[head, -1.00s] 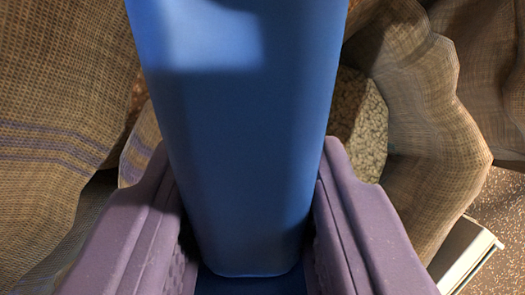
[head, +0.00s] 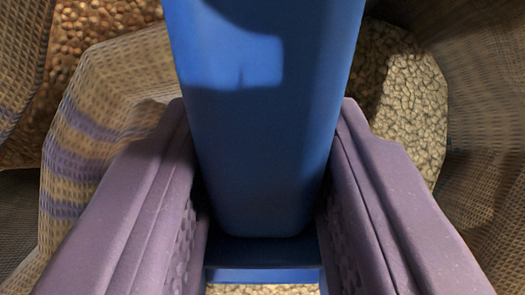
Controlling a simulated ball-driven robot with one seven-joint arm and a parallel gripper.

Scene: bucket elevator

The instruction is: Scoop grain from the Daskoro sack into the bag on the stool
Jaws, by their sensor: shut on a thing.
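My gripper (head: 262,125) is shut on a blue scoop (head: 262,165); its purple fingers press both sides of a long blue part that runs up out of the picture. A lower blue edge of the scoop shows between the fingers at the bottom. The scoop is over an open woven sack (head: 485,110) of pale grain (head: 415,100). The pale grain shows right of the scoop and in a strip below it. I cannot see whether the scoop holds grain. No label shows, so I cannot tell which sack is Daskoro. No bag on a stool can be made out.
At the upper left is brown grain (head: 95,35) in another woven sack (head: 22,50). A woven rim with purple stripes (head: 75,140) rises close beside my left finger. The sack walls leave little free room around the gripper.

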